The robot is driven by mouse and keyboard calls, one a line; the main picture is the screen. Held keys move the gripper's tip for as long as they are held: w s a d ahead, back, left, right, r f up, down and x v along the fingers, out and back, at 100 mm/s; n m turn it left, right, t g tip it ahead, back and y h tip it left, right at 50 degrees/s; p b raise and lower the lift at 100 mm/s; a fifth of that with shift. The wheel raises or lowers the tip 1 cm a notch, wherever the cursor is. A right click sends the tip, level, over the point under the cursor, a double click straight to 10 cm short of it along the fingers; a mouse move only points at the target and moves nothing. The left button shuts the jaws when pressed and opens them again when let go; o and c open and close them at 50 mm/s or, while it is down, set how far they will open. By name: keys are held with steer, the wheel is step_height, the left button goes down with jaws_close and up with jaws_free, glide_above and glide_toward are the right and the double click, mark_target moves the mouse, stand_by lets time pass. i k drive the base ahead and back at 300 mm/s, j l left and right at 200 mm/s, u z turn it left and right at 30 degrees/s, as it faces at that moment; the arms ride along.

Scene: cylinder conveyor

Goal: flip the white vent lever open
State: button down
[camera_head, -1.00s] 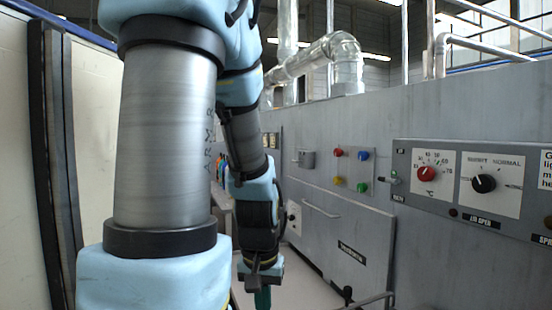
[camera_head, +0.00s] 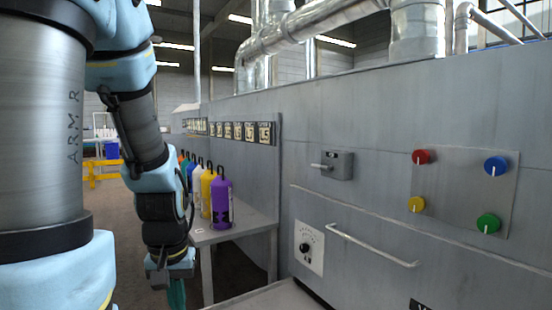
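A small pale lever (camera_head: 322,167) sticks out to the left from a grey box (camera_head: 341,163) on the grey machine wall, right of the picture's middle. It looks roughly horizontal. It is the likeliest vent lever, but I can read no label on it. My gripper (camera_head: 174,278) hangs low at the left, pointing down, well apart from the lever. A teal-green piece (camera_head: 177,294) shows at its lower end, cut by the frame edge. I cannot tell whether this is its fingers or a held thing.
Several coloured bottles, with a purple one (camera_head: 222,203) nearest, stand on a grey side table (camera_head: 250,224). A panel of coloured knobs (camera_head: 460,190), a handle bar (camera_head: 372,246) and a dial (camera_head: 306,248) are on the machine wall. Floor is open at left.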

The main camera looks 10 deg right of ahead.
mark_target(314, 167)
steer(key=i+j, duration=0.2)
steer(key=i, duration=0.2)
steer(key=i+j+u, duration=0.1)
steer(key=i, duration=0.25)
steer(key=i+j, duration=0.25)
steer(key=i, duration=0.15)
